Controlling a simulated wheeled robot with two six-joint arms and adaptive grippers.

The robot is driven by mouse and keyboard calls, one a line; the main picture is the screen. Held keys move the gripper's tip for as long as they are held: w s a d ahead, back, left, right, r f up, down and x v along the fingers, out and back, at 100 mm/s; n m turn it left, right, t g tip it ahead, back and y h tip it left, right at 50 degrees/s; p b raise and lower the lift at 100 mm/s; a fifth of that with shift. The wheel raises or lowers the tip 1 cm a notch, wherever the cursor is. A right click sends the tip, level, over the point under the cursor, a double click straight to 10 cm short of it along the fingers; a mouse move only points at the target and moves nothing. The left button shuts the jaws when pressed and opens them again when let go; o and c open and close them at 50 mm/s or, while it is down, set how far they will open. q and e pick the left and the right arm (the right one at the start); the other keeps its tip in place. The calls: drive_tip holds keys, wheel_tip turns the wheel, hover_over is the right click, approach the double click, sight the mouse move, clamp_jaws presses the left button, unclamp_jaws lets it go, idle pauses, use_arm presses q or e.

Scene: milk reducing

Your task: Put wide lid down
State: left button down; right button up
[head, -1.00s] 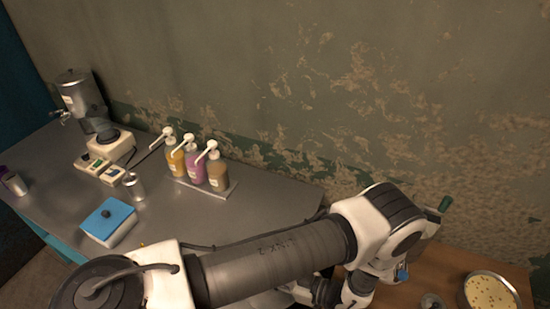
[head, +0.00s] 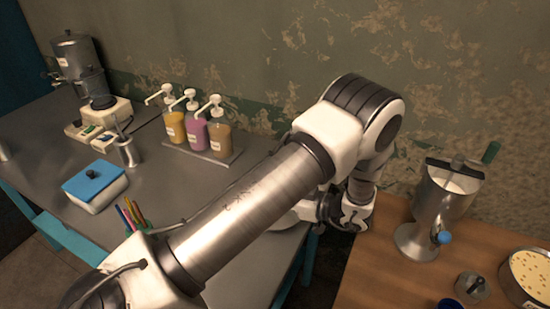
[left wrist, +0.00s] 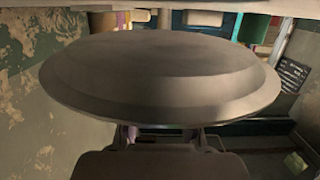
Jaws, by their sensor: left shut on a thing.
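The wide lid (left wrist: 160,78), a grey metal disc with a stepped rim, fills much of the left wrist view. My left gripper (left wrist: 163,133) is shut on it at its near underside; the fingertips are mostly hidden by the lid. In the head view my left arm reaches across the grey table, its wrist low near the wooden table's left edge. The lid and fingers are hidden there behind the arm. My right gripper is in neither view.
The wooden table (head: 375,272) holds a metal dispenser (head: 440,200) with a blue tap, a small metal lid (head: 472,287) and a pot with dotted yellow contents (head: 528,276). On the grey table stand pump bottles (head: 195,134) and a blue-lidded box (head: 95,186).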

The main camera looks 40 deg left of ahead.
use_arm(q)
drive_tip(key=f+b, duration=0.2)
drive_tip(key=f, duration=0.1)
drive_tip(key=shift+s+d, duration=0.15)
drive_tip(key=shift+s, duration=0.15)
drive_tip(key=shift+r, duration=0.1)
drive_tip(key=shift+w, duration=0.15)
drive_tip(key=shift+f, duration=0.2)
drive_tip(key=c, duration=1.1)
unclamp_jaws()
drive_tip(key=shift+o, duration=0.2)
